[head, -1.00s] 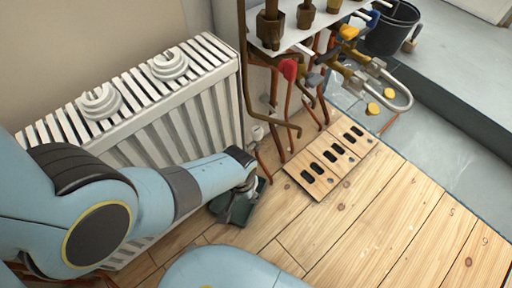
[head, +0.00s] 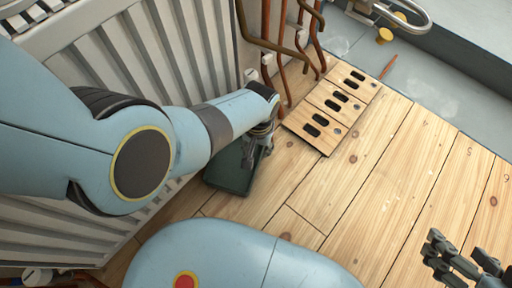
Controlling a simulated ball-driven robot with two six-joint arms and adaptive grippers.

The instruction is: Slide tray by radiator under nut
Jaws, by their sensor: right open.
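The dark green tray (head: 228,176) lies on the wooden floor beside the white radiator (head: 165,62). My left gripper (head: 252,158) points down at the tray's right part and covers some of it. I cannot tell whether its fingers are closed on the tray's edge. My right gripper (head: 462,262) is open and empty at the lower right, above the floor. A radiator valve with a white cap (head: 250,75) stands at the radiator's right end. I cannot make out a nut clearly there.
Copper pipes (head: 283,60) rise from the floor right of the radiator. A wooden panel with dark slots (head: 332,108) lies near them. The floorboards (head: 385,185) in the middle right are clear.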

